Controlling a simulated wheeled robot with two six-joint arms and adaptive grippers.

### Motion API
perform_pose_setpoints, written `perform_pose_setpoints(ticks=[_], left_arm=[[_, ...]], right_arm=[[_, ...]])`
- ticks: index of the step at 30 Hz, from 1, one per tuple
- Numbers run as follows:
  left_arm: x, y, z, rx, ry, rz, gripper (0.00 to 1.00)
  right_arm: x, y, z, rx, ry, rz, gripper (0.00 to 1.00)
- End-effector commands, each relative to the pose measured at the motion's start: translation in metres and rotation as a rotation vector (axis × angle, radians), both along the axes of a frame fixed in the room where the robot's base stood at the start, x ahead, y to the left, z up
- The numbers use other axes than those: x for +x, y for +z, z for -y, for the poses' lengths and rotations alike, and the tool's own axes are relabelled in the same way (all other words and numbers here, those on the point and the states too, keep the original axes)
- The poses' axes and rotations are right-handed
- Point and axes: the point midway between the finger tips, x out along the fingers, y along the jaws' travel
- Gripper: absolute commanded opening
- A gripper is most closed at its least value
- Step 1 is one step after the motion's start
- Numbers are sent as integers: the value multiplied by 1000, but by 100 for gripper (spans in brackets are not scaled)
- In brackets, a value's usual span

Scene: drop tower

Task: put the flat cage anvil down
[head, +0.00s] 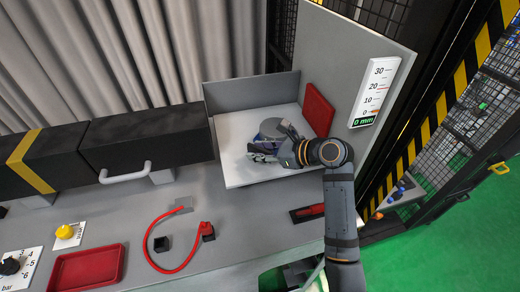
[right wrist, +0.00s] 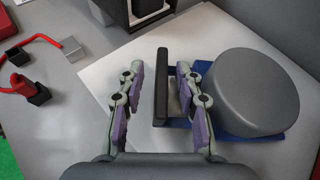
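The flat cage anvil appears to be the round grey block (right wrist: 258,92) on a blue base, with an upright black handle (right wrist: 161,85) on its left side in the right wrist view. It stands on the white plate (head: 237,171) in the head view, partly hidden by my right gripper (head: 262,152). In the right wrist view my right gripper (right wrist: 155,95) is open. Its fingers are on either side of the black handle, with gaps at both sides. The base appears to rest flat on the plate. My left gripper is not in view.
A red pad (head: 318,109) and a millimetre scale (head: 375,92) stand right of the plate. A grey wall (head: 252,92) closes its back. A black drawer-like box (head: 147,139) is left. A red cable (head: 152,240) and red tray (head: 88,267) lie on the bench.

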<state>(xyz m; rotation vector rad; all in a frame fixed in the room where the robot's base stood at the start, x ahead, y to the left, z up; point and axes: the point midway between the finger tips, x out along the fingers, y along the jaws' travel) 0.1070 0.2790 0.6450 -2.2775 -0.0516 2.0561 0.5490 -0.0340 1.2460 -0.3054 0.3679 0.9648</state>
Motion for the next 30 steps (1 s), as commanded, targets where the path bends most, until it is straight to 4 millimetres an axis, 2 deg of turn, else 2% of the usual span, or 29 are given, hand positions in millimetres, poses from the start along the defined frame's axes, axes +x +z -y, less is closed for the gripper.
perform_pose_setpoints(ticks=[8, 15, 21, 30], left_arm=[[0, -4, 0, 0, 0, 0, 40], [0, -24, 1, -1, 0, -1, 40], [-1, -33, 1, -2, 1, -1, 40], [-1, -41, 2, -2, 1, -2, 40]], right_arm=[[-2, 1, 5, -2, -2, 2, 35], [-27, 18, 40, -12, -1, 6, 35], [-43, 34, 65, -11, -3, 5, 35], [-59, 48, 86, -5, -2, 1, 35]])
